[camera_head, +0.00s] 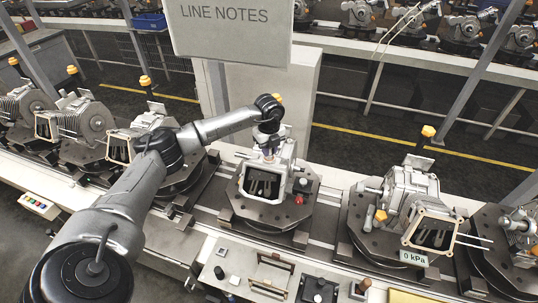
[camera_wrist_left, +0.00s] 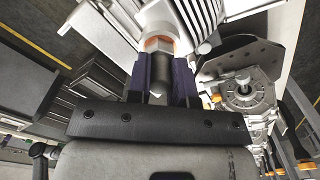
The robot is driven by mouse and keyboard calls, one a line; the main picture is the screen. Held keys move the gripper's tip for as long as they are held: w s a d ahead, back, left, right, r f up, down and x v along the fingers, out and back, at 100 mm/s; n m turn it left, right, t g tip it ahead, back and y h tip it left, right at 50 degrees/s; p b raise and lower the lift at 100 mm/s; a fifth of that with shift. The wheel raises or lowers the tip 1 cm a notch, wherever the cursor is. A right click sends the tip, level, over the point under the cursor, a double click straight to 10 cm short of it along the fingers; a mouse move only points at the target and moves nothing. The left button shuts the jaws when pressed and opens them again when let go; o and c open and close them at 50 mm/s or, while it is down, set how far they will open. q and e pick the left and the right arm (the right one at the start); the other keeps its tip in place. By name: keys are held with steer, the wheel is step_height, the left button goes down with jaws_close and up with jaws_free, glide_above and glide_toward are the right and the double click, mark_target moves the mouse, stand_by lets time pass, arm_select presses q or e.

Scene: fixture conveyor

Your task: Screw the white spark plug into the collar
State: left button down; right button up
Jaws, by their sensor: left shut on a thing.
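My left gripper (camera_head: 268,152) is at the upper back of the engine housing (camera_head: 250,199) in the middle fixture. The far end of the plug lies at a copper-rimmed collar (camera_wrist_left: 158,43) on a white cylindrical boss. The plug and collar appear in line, but how deep the plug sits is hidden. In the head view the fingers cover most of the plug. My right gripper is not in view.
A housing with a "0 kPa" display (camera_head: 414,257) stands on the fixture to the right. More housings (camera_head: 85,119) stand on the left. A "LINE NOTES" board (camera_head: 232,25) hangs behind my left arm.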

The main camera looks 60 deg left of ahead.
arm_select(q)
steer(key=m, duration=0.2)
steer(key=shift+m, duration=0.3)
steer(key=c, duration=0.9)
jaws_free()
steer(key=shift+c, duration=0.2)
